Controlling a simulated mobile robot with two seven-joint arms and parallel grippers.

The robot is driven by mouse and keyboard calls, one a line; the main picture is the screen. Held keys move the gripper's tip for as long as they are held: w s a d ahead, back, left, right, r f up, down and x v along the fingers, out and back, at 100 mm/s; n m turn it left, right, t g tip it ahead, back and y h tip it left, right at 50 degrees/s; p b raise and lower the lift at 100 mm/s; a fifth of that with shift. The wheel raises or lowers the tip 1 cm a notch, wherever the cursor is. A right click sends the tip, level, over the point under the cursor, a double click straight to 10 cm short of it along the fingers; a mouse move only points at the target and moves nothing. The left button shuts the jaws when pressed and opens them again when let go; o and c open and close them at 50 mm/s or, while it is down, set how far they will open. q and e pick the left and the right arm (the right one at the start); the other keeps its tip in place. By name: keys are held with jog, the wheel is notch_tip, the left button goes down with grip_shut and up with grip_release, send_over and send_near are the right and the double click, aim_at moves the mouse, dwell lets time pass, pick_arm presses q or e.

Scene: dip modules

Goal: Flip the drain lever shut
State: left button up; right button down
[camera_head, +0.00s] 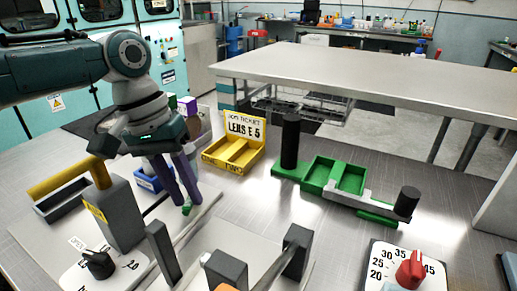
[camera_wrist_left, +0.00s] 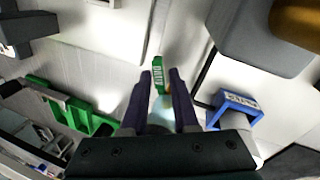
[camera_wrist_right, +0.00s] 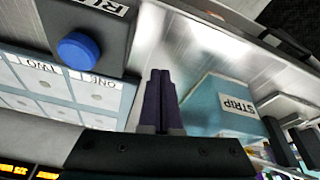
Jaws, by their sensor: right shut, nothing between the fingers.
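A small green tag reading DRAIN (camera_wrist_left: 157,75) shows just beyond my left fingertips in the left wrist view. I take it to be the drain lever's tag; a bit of green (camera_head: 186,209) also shows by the fingertips in the head view. The lever's pose is hard to tell. My left gripper (camera_head: 178,206) points down over the station, its two purple fingers apart, one on each side of the tag's line in the wrist view. Contact cannot be told. My right gripper (camera_wrist_right: 160,75) is shut and empty, seen only in the right wrist view.
Beyond are a yellow LENS E 5 tray (camera_head: 232,154) and a green fixture (camera_head: 345,178) with a black post. A red dial (camera_head: 410,268) sits front right. A blue button (camera_wrist_right: 80,49) is near my right gripper.

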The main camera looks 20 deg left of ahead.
pick_arm(q)
jog(key=shift+o, duration=1.1)
pick_arm(e)
jog(key=shift+r+p, duration=0.55)
pick_arm(q)
jog(key=v, duration=1)
